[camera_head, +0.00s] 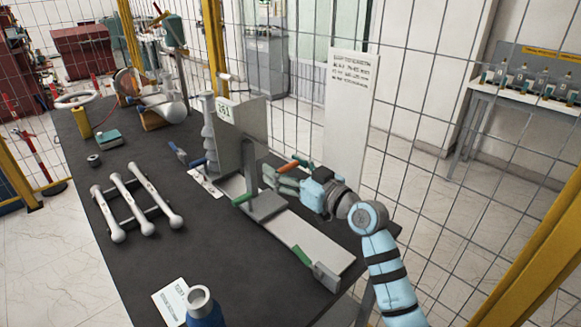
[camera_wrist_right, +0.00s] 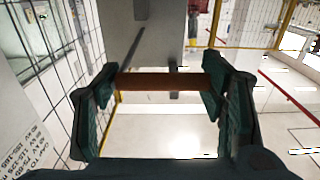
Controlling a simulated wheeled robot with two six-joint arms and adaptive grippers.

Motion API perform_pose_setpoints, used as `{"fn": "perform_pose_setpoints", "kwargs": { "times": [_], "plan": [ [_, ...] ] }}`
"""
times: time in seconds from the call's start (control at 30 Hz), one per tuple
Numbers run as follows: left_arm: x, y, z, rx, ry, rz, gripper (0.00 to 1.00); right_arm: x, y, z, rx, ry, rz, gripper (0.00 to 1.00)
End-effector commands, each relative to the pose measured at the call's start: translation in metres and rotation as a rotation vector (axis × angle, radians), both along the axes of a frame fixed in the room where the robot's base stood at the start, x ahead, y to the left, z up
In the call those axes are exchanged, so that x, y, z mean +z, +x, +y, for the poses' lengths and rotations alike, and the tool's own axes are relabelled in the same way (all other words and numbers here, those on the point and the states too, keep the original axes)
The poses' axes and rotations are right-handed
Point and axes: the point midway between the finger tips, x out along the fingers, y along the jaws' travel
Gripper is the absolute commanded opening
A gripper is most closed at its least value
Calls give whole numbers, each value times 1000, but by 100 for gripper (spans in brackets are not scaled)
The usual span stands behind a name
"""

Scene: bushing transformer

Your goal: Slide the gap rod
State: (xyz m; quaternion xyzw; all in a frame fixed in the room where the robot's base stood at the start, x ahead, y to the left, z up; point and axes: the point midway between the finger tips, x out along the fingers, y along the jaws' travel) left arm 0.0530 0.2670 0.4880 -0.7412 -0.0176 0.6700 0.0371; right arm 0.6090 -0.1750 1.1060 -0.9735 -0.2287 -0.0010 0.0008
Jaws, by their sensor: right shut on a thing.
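The gap rod shows an orange grip (camera_head: 290,167) beside the grey upright of a grey stand (camera_head: 262,205) on the dark table. My right gripper (camera_head: 277,178) is shut on the gap rod, reaching in from the right. In the right wrist view the orange-brown bar (camera_wrist_right: 158,82) spans between the two wide-set green fingers (camera_wrist_right: 160,88). A grey upright part (camera_wrist_right: 142,35) stands behind the bar. How far the rod runs into the stand is hidden. My left gripper is not in view.
A light rail (camera_head: 305,238) runs along the table under the stand, with a green-topped end block (camera_head: 326,277). Several white-ended rods (camera_head: 135,203) lie left. Wire fence (camera_head: 410,120) borders the table.

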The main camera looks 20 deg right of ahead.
Motion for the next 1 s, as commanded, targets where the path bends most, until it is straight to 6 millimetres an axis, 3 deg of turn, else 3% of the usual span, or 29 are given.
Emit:
{"fn": "perform_pose_setpoints", "kwargs": {
  "times": [0.03,0.07,0.17,0.57,1.0],
  "plan": [
    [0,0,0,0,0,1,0,-2,-1,1,5,4,6,15],
    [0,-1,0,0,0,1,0,-2,-1,1,5,4,6,66],
    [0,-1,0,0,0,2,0,-2,-1,0,3,4,6,82],
    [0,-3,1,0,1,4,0,-1,-7,-7,-5,-1,2,82],
    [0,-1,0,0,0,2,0,-2,-100,-50,-3,-7,5,82]
  ]
}}
